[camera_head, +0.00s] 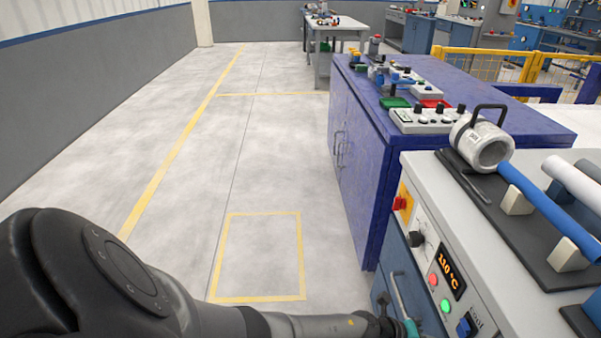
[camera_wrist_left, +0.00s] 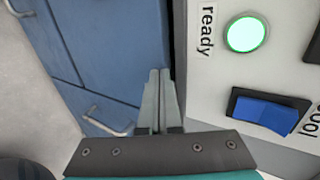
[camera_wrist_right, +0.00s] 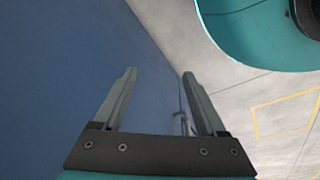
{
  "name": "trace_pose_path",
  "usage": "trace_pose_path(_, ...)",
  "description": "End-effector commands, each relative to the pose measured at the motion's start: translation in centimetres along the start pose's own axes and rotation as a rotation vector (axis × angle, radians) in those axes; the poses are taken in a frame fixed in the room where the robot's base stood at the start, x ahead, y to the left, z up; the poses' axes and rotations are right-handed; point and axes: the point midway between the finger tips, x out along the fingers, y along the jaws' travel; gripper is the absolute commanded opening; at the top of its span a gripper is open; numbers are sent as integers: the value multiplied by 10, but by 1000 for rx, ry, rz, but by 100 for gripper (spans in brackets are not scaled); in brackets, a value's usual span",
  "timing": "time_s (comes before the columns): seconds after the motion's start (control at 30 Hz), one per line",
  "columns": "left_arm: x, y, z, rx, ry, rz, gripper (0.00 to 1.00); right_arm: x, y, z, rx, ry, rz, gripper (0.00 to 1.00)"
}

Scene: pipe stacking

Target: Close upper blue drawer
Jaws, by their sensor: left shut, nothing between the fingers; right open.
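The blue drawer front (camera_head: 388,262) with a metal bar handle (camera_head: 398,295) is under the grey control unit in the head view. In the left wrist view blue fronts (camera_wrist_left: 105,50) fill the upper left, with one handle (camera_wrist_left: 107,122) low and another at the top left corner. I cannot tell how far the upper drawer stands out. My left gripper (camera_wrist_left: 159,72) is shut and empty, its tips close to the blue front beside the panel edge; only part of it shows in the head view. My right gripper (camera_wrist_right: 158,75) is open and empty beside a blue surface (camera_wrist_right: 70,70).
The control panel (camera_head: 445,270) has lit buttons, a blue switch and a display. A pipe rack (camera_head: 540,255) is on top of the unit. A purple-blue cabinet (camera_head: 365,185) stands behind. The floor (camera_head: 255,255) to the left is clear, with yellow lines.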

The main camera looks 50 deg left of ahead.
Motion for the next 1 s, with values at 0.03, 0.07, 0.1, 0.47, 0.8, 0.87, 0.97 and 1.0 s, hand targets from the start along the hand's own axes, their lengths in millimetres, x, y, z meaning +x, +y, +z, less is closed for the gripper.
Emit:
trace_pose_path(0.03, 3, -2, 0, 0, 1, -1, 0, 0, 0, 0, 0, -2, 0, 74)
trace_pose_path(0.07, 4, -2, 0, 0, 0, 0, 0, 0, 0, 0, 0, -4, 0, 74)
trace_pose_path(0.1, 5, -2, 0, 0, 0, 0, 0, -1, 0, 0, 0, -4, 0, 74)
trace_pose_path(0.47, 7, -6, -1, 1, 0, -4, 0, -3, -1, -2, 1, 1, -1, 74)
trace_pose_path(0.8, 7, -7, -1, 1, 0, -7, 0, -2, -1, -1, 1, 0, -1, 74)
trace_pose_path(0.87, 6, -6, 0, 1, 0, -7, 0, -2, -1, -1, 2, 0, -1, 74)
trace_pose_path(0.97, 2, -3, 4, 2, -1, -5, 0, -2, 0, -2, 2, 3, -1, 74)
trace_pose_path(1.0, -1, -1, 6, 1, -1, -4, 0, -2, 0, -3, 2, 5, 0, 74)
